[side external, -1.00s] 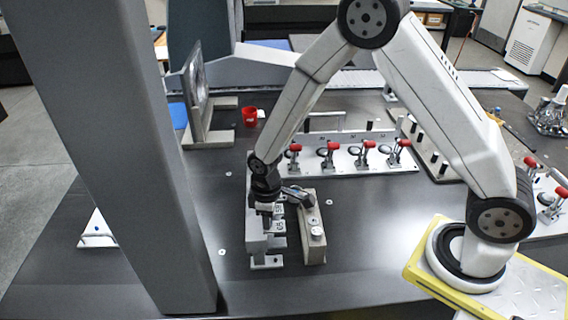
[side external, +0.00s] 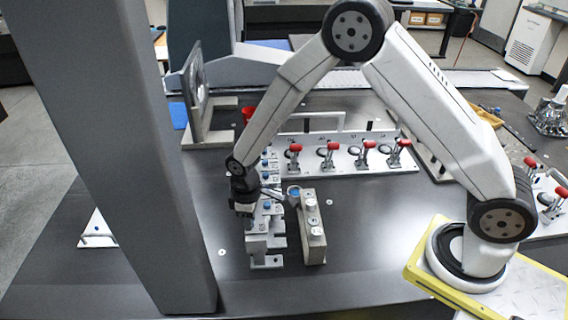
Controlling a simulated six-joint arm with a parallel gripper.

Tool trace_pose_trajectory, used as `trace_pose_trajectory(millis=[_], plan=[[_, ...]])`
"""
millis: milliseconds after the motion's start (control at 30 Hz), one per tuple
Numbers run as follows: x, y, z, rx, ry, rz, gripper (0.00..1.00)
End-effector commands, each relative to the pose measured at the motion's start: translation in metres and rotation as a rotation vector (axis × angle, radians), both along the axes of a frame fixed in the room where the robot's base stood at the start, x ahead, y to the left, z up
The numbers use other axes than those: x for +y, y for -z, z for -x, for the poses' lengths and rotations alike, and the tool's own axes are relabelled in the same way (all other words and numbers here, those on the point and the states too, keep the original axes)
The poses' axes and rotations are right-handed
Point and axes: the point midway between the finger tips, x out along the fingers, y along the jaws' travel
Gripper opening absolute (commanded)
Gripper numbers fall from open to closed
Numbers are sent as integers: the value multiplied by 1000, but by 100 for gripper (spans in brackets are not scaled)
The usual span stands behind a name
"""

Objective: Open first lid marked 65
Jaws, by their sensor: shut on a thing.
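A row of small grey lidded units (side external: 262,246) stands on the table in front of my arm, with small blue spots on several of them. My gripper (side external: 244,222) points down at the left side of this row. It is shut on what looks like a lid, but the jaws and the held part are small and dark. I cannot read the mark 65 on any lid now, and my gripper and wrist hide part of the row.
A grey block with round silver knobs (side external: 316,238) stands just right of the row. A plate with several red-handled clamps (side external: 345,160) lies behind. A thick grey column (side external: 120,150) rises at the left. Bare table (side external: 385,235) lies to the right.

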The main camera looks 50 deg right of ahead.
Motion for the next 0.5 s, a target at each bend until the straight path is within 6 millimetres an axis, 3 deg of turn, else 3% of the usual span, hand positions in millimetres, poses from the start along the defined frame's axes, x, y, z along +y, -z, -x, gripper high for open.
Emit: trace_pose_trajectory(millis=[133, 167, 233, 267, 500], plan=[[0, -1, -1, -3, 0, -1, 0], [0, -1, -1, -3, 1, -1, 38], [0, -1, -1, -3, 1, -1, 60], [0, 0, -1, -3, 1, -1, 64], [0, 0, 0, -1, 1, -1, 64]])
